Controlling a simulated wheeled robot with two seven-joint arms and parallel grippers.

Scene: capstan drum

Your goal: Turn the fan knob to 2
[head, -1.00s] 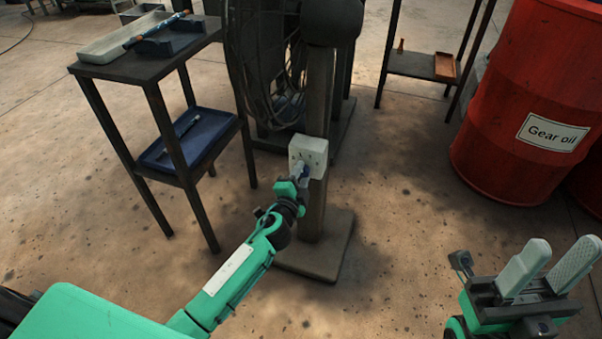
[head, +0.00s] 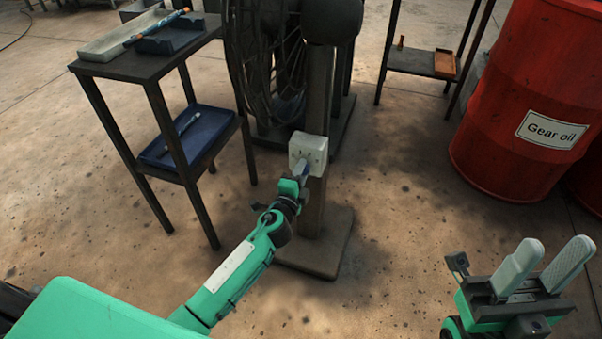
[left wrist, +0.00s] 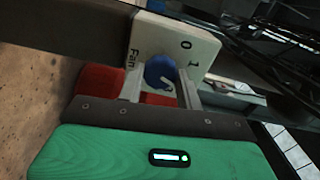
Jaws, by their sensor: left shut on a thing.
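The fan's switch box (head: 309,147) is a pale block on the dark post of the fan. In the left wrist view its face (left wrist: 150,35) shows "Fan", "0" and "1"; I cannot see a "2" clearly. The round blue knob (left wrist: 158,70) sits on this face, with a pale mark near its lower right edge. My left gripper (head: 304,172) is at the box, and in the left wrist view its two fingers (left wrist: 160,85) are shut on the knob, one on each side. My right gripper (head: 556,250) is open and empty at the lower right, well away from the box.
The caged fan (head: 268,65) stands behind the post, whose base (head: 320,255) rests on the floor. A dark two-level table (head: 150,85) with trays is at the left. A red gear oil drum (head: 520,90) is at the right. Floor between post and drum is clear.

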